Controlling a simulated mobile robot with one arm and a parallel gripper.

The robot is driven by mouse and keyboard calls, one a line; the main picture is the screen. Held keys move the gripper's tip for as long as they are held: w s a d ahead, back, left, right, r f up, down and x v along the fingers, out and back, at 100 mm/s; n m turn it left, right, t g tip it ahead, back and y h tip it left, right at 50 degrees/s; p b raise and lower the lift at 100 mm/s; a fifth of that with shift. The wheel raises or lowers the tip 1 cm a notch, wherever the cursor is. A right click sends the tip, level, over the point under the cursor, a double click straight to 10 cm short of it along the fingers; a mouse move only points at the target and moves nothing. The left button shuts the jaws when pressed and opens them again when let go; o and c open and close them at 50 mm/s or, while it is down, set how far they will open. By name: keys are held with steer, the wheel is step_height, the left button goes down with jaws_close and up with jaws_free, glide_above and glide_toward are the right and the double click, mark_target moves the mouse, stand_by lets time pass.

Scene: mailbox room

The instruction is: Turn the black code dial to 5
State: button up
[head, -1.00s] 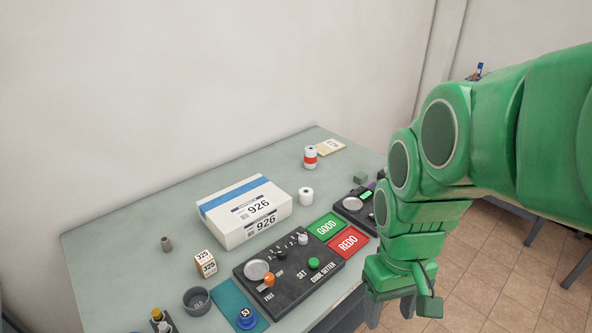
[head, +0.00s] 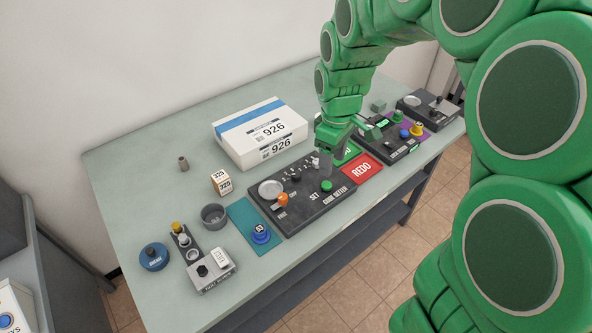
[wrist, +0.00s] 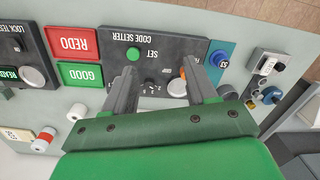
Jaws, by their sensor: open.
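The black code setter panel (head: 290,209) lies on the table with a green SET button (head: 326,186), an orange-capped lever (head: 282,199) and a round pale dish (head: 271,189). A small dark knob (head: 288,178) sits by the number marks on it; its setting is too small to read. My gripper (head: 323,168) is over the right part of the panel, pointing down. In the wrist view my gripper (wrist: 160,68) is open and empty, with its two fingers apart above the panel. Number marks (wrist: 152,87) show between the fingers.
A white parcel marked 926 (head: 258,135) lies behind the panel. The red REDO pad (head: 361,169) and a green pad are to its right. A blue knob (head: 260,233) on a teal mat, a grey cup (head: 213,215) and a small 325 box (head: 221,182) are to its left.

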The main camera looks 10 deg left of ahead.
mark_target(296, 174)
steer(key=w+a+f+n, duration=0.1)
steer(key=w+a+f, duration=0.2)
steer(key=w+a+f+n, duration=0.2)
steer(key=w+a+f, duration=0.1)
steer(key=w, duration=0.1)
steer(key=w+a+f+n, duration=0.2)
steer(key=w+a+f, duration=0.1)
steer(key=shift+w+a+f+t, duration=0.25)
steer(key=shift+a+f+t, duration=0.05)
steer(key=shift+f, duration=3.9)
steer(key=shift+c, duration=0.3)
steer(key=c, duration=1)
